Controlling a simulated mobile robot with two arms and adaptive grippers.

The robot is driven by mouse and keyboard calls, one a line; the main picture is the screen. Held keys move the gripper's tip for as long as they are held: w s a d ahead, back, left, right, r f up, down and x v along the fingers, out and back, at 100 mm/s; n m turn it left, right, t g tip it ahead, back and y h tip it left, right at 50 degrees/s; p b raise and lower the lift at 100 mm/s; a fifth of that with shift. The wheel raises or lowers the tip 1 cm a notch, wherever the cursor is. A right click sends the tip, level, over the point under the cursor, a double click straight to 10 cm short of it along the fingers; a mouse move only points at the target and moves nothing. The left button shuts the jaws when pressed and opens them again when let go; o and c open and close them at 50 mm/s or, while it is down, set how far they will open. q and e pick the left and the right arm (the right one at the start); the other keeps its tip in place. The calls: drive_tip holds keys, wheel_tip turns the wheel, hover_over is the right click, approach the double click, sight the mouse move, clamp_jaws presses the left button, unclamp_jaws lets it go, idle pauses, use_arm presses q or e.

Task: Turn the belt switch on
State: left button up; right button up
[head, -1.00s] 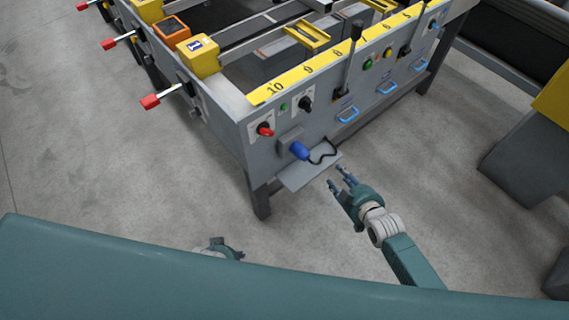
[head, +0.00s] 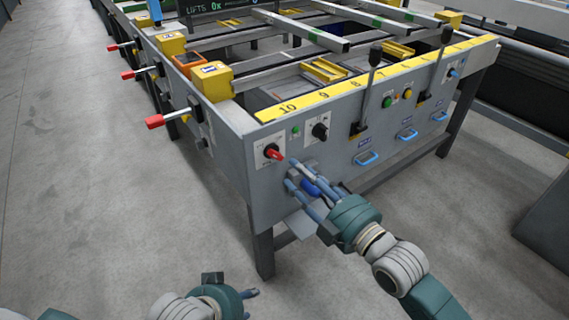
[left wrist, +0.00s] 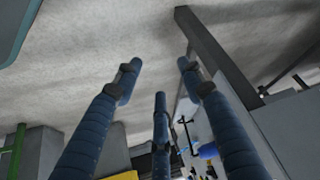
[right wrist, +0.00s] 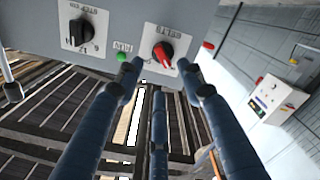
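The belt switch (head: 273,152) is a knob with a red handle on a white plate at the left end of the grey table's front panel. My right gripper (head: 291,173) is open and empty just in front of the panel, below and right of the knob. In the right wrist view its spread fingers (right wrist: 158,76) point at the knob's plate; contact cannot be told. My left gripper (head: 236,286) is open and empty, low and away from the panel; its fingers (left wrist: 160,74) are spread.
A black rotary knob (head: 320,131) and a green lamp (head: 295,131) sit right of the switch. A blue plug (head: 311,188) and a small shelf (head: 306,222) are below, partly behind my right fingers. Red-tipped levers (head: 155,121) stick out on the left side. The floor left is clear.

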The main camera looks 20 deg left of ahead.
sight(280, 156)
drive_tip(key=b+x, duration=0.1)
drive_tip(key=x, duration=0.5)
drive_tip(key=shift+w+a, duration=0.1)
use_arm(q)
drive_tip(key=w+d+r+t+h, duration=0.1)
drive_tip(key=w+d+r+t, duration=0.1)
drive_tip(key=w, duration=0.5)
drive_tip(key=shift+w+d+r+t, duration=0.2)
drive_tip(key=shift+r+t, duration=0.6)
drive_tip(key=shift+r, duration=0.4)
use_arm(e)
drive_tip(key=shift+w+a, duration=0.25)
drive_tip(key=shift+a, duration=0.1)
use_arm(q)
drive_tip(key=shift+s, duration=0.1)
use_arm(e)
clamp_jaws()
